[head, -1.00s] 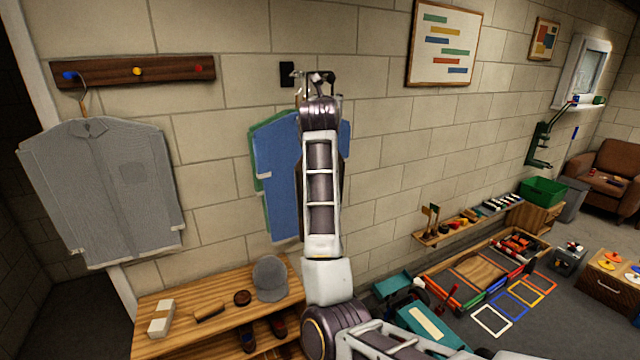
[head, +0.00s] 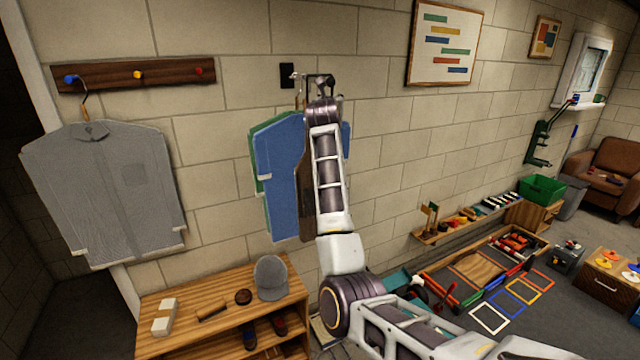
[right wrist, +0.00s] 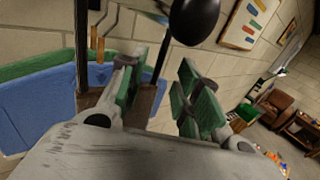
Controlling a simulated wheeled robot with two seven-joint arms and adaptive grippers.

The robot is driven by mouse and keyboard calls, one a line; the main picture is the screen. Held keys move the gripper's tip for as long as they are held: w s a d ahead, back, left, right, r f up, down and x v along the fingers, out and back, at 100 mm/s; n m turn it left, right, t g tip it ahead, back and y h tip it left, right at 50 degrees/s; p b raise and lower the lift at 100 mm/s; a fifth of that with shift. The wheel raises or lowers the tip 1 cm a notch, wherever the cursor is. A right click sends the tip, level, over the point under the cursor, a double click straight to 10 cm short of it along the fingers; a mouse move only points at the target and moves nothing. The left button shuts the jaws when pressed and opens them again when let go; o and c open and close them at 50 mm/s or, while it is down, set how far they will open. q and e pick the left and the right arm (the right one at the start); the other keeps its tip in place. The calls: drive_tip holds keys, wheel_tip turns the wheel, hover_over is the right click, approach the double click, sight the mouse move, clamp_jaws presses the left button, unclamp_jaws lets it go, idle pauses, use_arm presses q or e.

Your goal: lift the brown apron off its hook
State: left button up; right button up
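The brown apron (head: 307,195) hangs on the wall beside blue and green garments, mostly hidden behind my right arm in the head view. In the right wrist view the brown apron (right wrist: 143,106) shows low between and left of the fingers, with dark straps rising from it. My right gripper (head: 319,84) is at the hooks, up at the apron's top. In the right wrist view its green-padded fingers (right wrist: 160,95) stand apart, with one dark strap passing between them. A large black round knob (right wrist: 195,16) is just above. My left gripper is out of view.
Blue garments (head: 280,165) hang directly left of the apron. A grey shirt (head: 105,190) hangs from a peg rail (head: 110,75) farther left. A wooden bench (head: 215,325) with a grey cap stands below. The wall right of my arm is clear up to the poster (head: 443,42).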

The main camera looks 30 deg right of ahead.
drive_tip(key=shift+w+d, duration=0.1)
idle(0.4)
drive_tip(key=shift+p+x, duration=1.25)
drive_tip(key=shift+x, duration=1.3)
clamp_jaws()
drive_tip(key=shift+r, duration=0.1)
